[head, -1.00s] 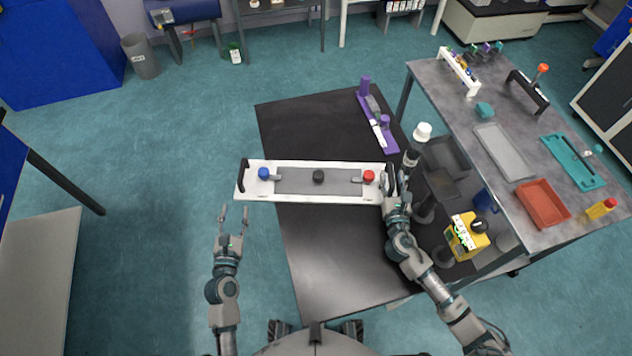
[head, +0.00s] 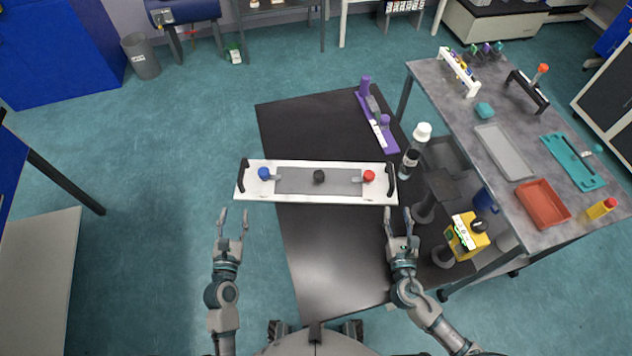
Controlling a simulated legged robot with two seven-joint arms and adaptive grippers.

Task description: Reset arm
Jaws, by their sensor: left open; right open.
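My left gripper (head: 232,217) is open and empty over the floor, left of the black table and just below the left end of the white board. My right gripper (head: 399,215) is open and empty, just below the right end of the white board and apart from its black handle. The white board (head: 300,198) lies across the black table (head: 325,250), its left end sticking out past the table edge. It carries a blue knob (head: 264,173), a black knob (head: 319,176), a red knob (head: 369,176) and a black handle at each end.
A purple fixture (head: 365,87) stands at the back of the black table. A yellow device (head: 466,233) and a dark stand (head: 438,187) are right of my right gripper. A grey workbench (head: 520,205) with trays is further right. The front of the black table is clear.

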